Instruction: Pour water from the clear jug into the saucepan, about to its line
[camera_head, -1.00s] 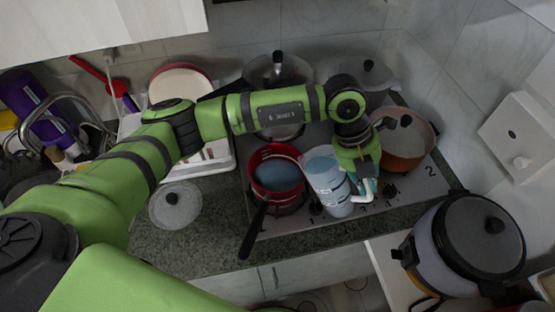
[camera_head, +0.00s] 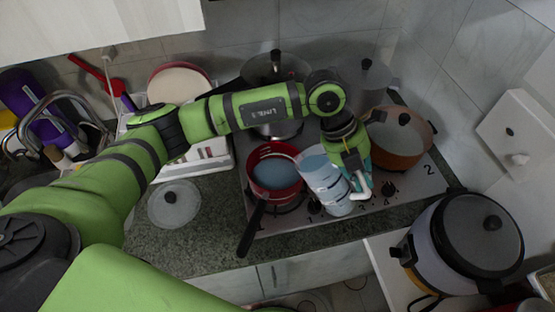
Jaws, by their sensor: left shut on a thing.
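The clear jug (camera_head: 324,184) is held just right of the red saucepan (camera_head: 274,191), tilted toward it, its mouth near the pan's right rim. My left gripper (camera_head: 359,186) is shut on the jug's white handle on its right side. Bluish water shows in the jug. The saucepan stands on the hob with its dark handle pointing to the front, and bluish water covers its inside. I cannot make out the line inside the pan, or a stream of water. My right gripper is not in view.
A brown lidded pot (camera_head: 401,142) stands right of the jug, with a grey pot (camera_head: 362,82) behind. A glass lid (camera_head: 174,204) lies on the counter at left. A rice cooker (camera_head: 463,244) stands at front right. Bare counter (camera_head: 205,240) lies front left.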

